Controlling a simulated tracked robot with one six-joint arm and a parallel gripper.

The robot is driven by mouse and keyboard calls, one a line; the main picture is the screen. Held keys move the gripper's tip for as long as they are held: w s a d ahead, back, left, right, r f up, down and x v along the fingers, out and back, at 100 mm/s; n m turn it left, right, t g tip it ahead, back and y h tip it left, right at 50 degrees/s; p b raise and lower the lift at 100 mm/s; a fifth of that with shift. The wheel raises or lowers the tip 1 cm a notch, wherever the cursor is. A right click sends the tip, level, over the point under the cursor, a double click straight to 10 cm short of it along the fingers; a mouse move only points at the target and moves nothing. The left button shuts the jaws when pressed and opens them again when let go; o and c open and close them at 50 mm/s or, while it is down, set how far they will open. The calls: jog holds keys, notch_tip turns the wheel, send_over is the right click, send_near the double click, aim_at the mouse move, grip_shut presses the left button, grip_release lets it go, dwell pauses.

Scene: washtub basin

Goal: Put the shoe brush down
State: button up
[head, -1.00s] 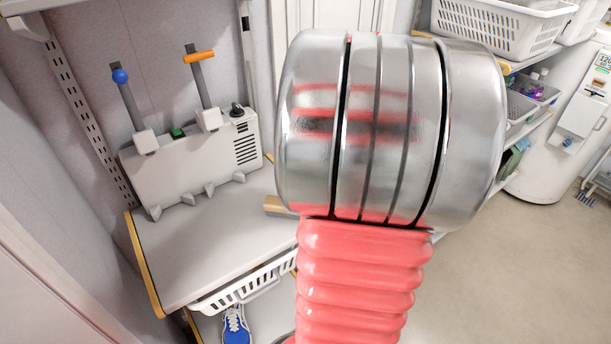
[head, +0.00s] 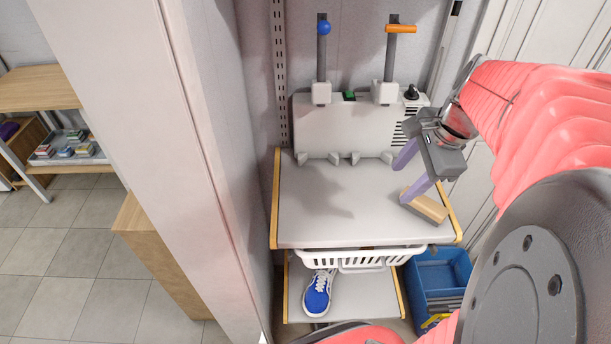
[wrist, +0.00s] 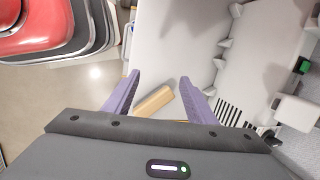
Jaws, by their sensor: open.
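The shoe brush (head: 425,205), a pale wooden block, lies on the right part of the grey upper shelf (head: 325,215), close to its right wooden edge. My gripper (head: 401,182) is at the right of that shelf, with two lavender fingers spread apart and nothing held between them. In the wrist view, the brush (wrist: 153,101) shows in the gap between the fingers of my gripper (wrist: 160,77), apart from both. I see no bristles in either view.
A white machine with two levers (head: 345,125) stands at the back of the shelf. A white basket (head: 360,259) hangs below, above a blue shoe (head: 318,292). A blue crate (head: 438,275) stands at lower right. The shelf's left and middle are clear.

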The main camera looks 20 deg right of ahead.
jog(key=s+a+r+n+t, duration=0.1)
jog(key=s+a+n, duration=0.1)
jog(key=a+n, duration=0.8)
jog(key=s+a+r+n+t+h, duration=0.1)
jog(key=s+a+n, duration=0.1)
jog(key=a+n, duration=0.8)
jog(key=shift+s+a+n, duration=0.2)
jog(key=shift+s+n, duration=0.1)
jog(key=shift+s, duration=0.1)
